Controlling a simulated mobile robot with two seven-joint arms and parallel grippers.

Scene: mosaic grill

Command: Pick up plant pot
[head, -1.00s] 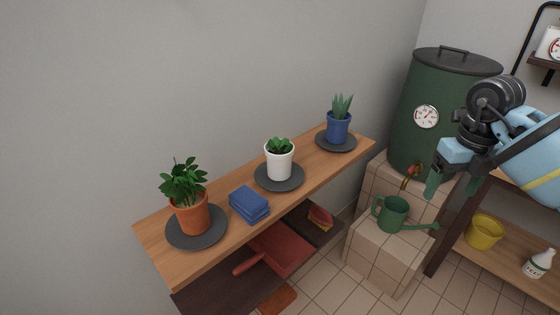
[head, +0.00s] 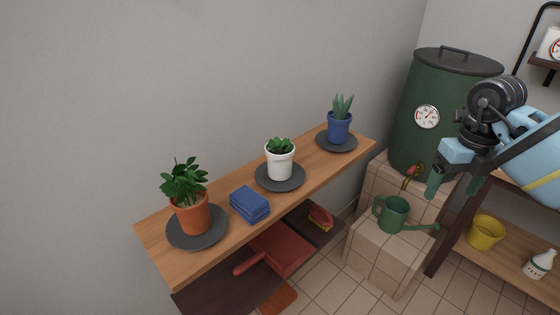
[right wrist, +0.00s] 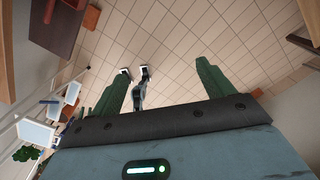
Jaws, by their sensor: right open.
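Three potted plants stand on dark round saucers on a wooden shelf. The terracotta pot (head: 191,216) with a leafy plant is at the left end. The white pot (head: 280,165) with a small succulent is in the middle. The blue pot (head: 338,129) with a spiky plant is at the far right end. My right gripper (head: 453,186) is open and empty, to the right of the shelf and apart from all pots, in front of the green barrel. Its two green fingers (right wrist: 160,88) are spread in the right wrist view. My left gripper does not show.
Folded blue cloths (head: 249,205) lie between the terracotta and white pots. A green watering can (head: 392,213) stands on a tiled step below the green barrel (head: 405,110). A yellow bucket (head: 485,233) and white bottle (head: 538,263) are on a lower shelf at right.

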